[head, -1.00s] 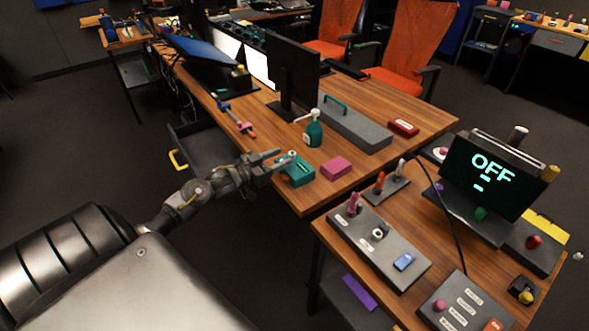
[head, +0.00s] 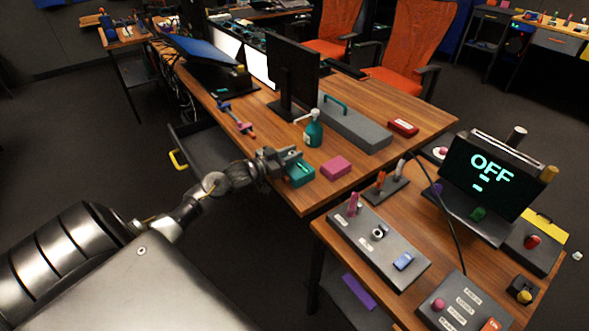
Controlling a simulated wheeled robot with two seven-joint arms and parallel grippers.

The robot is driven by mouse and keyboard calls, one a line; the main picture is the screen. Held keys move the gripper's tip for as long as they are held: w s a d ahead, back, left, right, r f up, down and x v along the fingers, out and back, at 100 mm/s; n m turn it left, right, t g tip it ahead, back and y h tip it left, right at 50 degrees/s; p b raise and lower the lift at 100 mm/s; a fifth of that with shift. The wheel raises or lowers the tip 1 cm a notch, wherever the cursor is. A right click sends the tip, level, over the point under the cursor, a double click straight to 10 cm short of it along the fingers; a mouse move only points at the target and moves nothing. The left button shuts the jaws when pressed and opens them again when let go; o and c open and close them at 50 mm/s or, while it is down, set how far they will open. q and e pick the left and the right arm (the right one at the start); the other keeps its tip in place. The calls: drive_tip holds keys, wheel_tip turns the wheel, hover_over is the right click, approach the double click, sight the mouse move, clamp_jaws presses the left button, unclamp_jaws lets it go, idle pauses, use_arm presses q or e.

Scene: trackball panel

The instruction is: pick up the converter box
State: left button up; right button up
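A small teal box (head: 301,176) lies on the wooden desk near its front-left edge. It seems to be the converter box, though no readable label confirms this. My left gripper (head: 290,162) reaches in from the left and is right at the box's left and upper side, covering part of it. The fingertips are small and overlap the box, so whether they touch it or have closed on it is unclear. My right gripper is not in view.
A pink block (head: 336,167) sits just right of the teal box. A green pump bottle (head: 314,131) stands behind it, near a monitor (head: 292,75) and a long grey case (head: 355,129). A control panel (head: 378,247) is on the nearer desk.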

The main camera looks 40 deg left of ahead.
use_arm(q)
clamp_jaws()
drive_tip(key=shift+r, duration=0.15)
drive_tip(key=shift+r, duration=0.2)
wheel_tip(320, 180, up, 2)
drive_tip(key=shift+r, duration=0.2)
drive_tip(key=s+a+r, duration=0.9)
drive_tip(key=s+r, duration=0.1)
drive_tip(key=shift+s+a, duration=0.15)
drive_tip(key=shift+a, duration=0.1)
